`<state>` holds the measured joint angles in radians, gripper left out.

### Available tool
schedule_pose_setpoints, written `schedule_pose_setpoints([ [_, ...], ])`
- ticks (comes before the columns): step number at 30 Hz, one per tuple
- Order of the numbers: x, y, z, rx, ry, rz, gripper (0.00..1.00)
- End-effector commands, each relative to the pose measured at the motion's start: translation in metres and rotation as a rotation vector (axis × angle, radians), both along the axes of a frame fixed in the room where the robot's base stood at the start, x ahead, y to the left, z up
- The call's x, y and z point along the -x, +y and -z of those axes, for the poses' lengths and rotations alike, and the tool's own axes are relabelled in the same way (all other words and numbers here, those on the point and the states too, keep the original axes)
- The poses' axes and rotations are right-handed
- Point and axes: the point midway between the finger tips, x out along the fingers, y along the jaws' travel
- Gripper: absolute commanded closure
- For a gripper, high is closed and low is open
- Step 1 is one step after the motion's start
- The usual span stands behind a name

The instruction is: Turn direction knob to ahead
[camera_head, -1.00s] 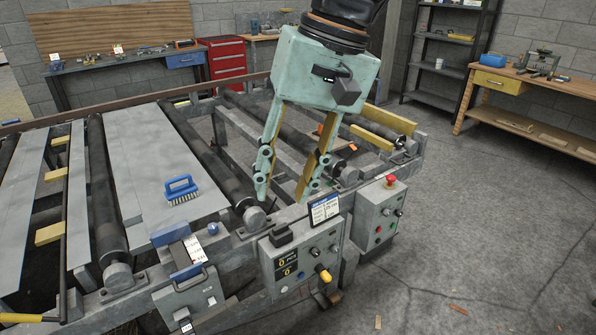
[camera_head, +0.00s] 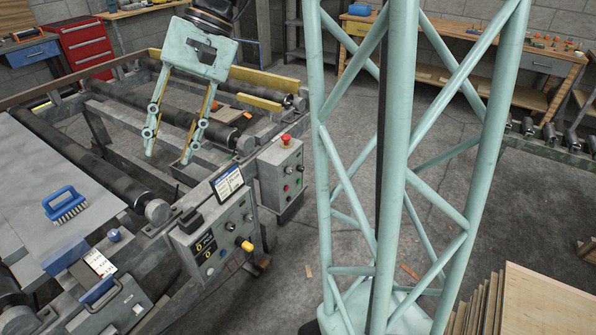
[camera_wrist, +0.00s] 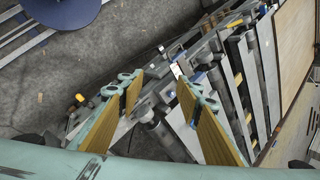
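A grey control box (camera_head: 214,238) stands on the near edge of the roller machine in the head view. It bears several dark knobs, a small display with yellow digits (camera_head: 204,246) and a yellow knob (camera_head: 246,245) at its lower right. Which knob sets direction cannot be read. My gripper (camera_head: 168,150) is open and empty, its two fingers pointing down over the rollers behind the box, apart from it. In the wrist view my gripper (camera_wrist: 155,77) also shows spread fingers with nothing between them. The yellow knob (camera_wrist: 79,97) shows there left of the fingers.
A second box (camera_head: 281,175) with a red button stands right of the control box. A small tablet (camera_head: 228,182) is mounted above the control box. A blue brush (camera_head: 65,205) lies on a grey sheet at left. Stacked boards (camera_head: 530,300) stand at lower right.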

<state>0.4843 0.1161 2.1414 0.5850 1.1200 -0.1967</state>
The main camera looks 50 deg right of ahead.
Motion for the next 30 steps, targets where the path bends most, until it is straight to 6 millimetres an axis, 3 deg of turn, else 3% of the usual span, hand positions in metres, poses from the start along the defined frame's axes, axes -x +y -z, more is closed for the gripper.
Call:
schedule_pose_setpoints([
  [17, -0.057, -0.066, 0.040, -0.196, 0.039, 0.161, 0.68],
  [30, -0.092, -0.128, 0.076, -0.345, 0.040, 0.291, 0.68],
])
